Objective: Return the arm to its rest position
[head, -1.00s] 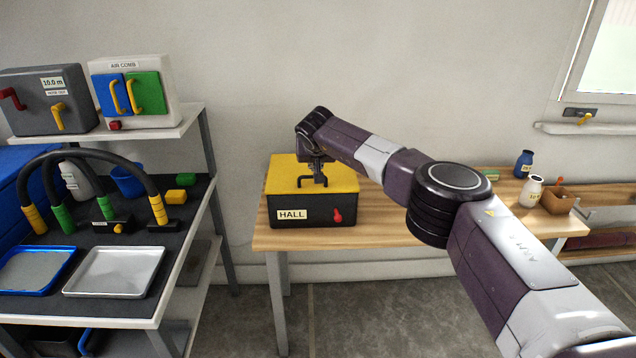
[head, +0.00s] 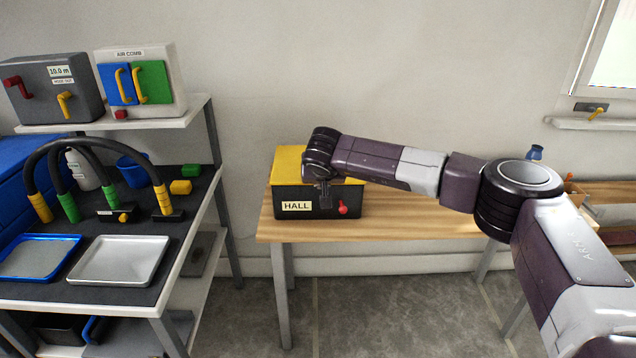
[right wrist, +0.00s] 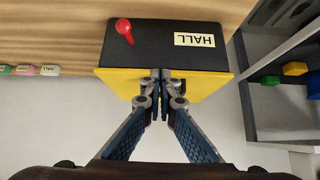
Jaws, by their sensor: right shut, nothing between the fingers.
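My right arm reaches in from the right in the head view. Its gripper (head: 323,196) points down in front of the black HALL box (head: 318,212) with the yellow lid (head: 287,165). In the right wrist view the gripper's fingertips (right wrist: 160,75) are together and empty, and they overlap the box's yellow lid (right wrist: 205,85). I cannot tell how far the fingertips are from the box. A red knob (head: 343,208) sits on the box's front. My left gripper is not in view.
The box stands on a wooden table (head: 420,222). At the left, a shelf unit (head: 195,250) holds trays (head: 118,260), black arched hoses and two switch boxes (head: 140,85). A blue bottle (head: 535,153) shows behind my arm. The floor between shelf and table is clear.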

